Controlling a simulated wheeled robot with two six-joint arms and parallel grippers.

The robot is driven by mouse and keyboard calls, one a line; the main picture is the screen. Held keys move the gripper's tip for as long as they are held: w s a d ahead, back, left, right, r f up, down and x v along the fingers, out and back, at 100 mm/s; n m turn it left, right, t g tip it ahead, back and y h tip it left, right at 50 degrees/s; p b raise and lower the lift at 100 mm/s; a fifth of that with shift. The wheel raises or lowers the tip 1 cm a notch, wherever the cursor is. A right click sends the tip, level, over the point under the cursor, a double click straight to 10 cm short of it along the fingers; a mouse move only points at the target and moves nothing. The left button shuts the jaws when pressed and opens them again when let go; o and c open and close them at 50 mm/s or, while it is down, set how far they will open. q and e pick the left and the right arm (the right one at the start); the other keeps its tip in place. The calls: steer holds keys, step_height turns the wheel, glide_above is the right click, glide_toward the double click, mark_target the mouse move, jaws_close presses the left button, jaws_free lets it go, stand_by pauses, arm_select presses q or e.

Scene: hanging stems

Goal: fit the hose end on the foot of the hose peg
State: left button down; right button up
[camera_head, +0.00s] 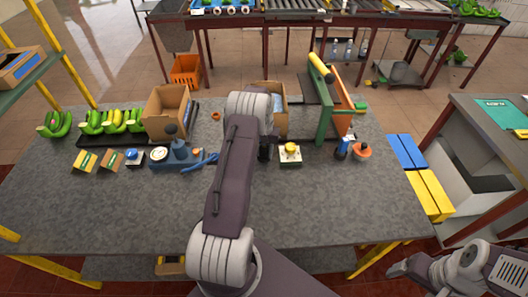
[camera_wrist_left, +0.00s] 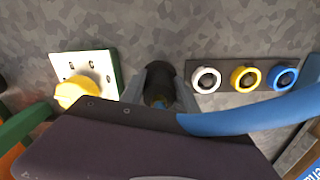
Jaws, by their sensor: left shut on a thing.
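My left gripper (camera_wrist_left: 160,98) is shut low over the table, and its fingers show either side of a small blue end piece. The blue hose (camera_wrist_left: 245,118) runs from behind my wrist to the right edge in the left wrist view; it also shows left of my arm in the head view (camera_head: 200,163). A dark upright cylinder (camera_wrist_left: 159,70), which looks like the hose peg, stands at the fingertips. I cannot tell whether the hose end is around its foot or beside it.
A white plate with a yellow knob (camera_head: 290,152) is right of my left gripper. White, yellow and blue rings (camera_wrist_left: 245,78) sit close on its other side. Behind are cardboard boxes (camera_head: 166,112) and a green-and-orange stand (camera_head: 326,118). The front of the table is clear.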

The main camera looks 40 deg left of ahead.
arm_select(q)
steer(key=c, duration=0.8)
jaws_free()
steer(key=shift+o, duration=0.3)
steer(key=o, duration=0.3)
steer(key=shift+r+p, duration=1.2)
steer(key=shift+r, duration=0.3)
steer(key=shift+r+p, duration=2.35)
steer(key=shift+r, duration=0.7)
